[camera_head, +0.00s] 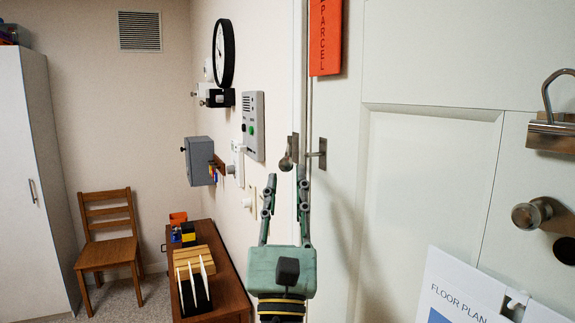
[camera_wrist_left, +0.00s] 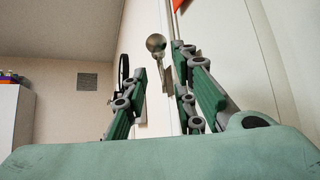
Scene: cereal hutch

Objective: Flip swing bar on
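The swing bar (camera_head: 287,161) is a small metal bar with a rounded knob end, mounted on the door frame edge. A metal catch piece (camera_head: 318,153) sits just right of it on the white door (camera_head: 345,200). My left gripper (camera_head: 286,180) points up just below the bar, its two fingers apart with nothing between them. In the left wrist view the bar's round knob (camera_wrist_left: 156,43) shows ahead, between and beyond the open fingers (camera_wrist_left: 160,65). I cannot tell whether a fingertip touches it. My right gripper is not in view.
The wall left of the frame carries a grey intercom panel (camera_head: 253,126), a clock (camera_head: 223,53) and a grey box (camera_head: 199,161). A door knob (camera_head: 533,214) and a floor plan sign (camera_head: 470,295) are at right. A wooden table (camera_head: 228,285) stands at lower left.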

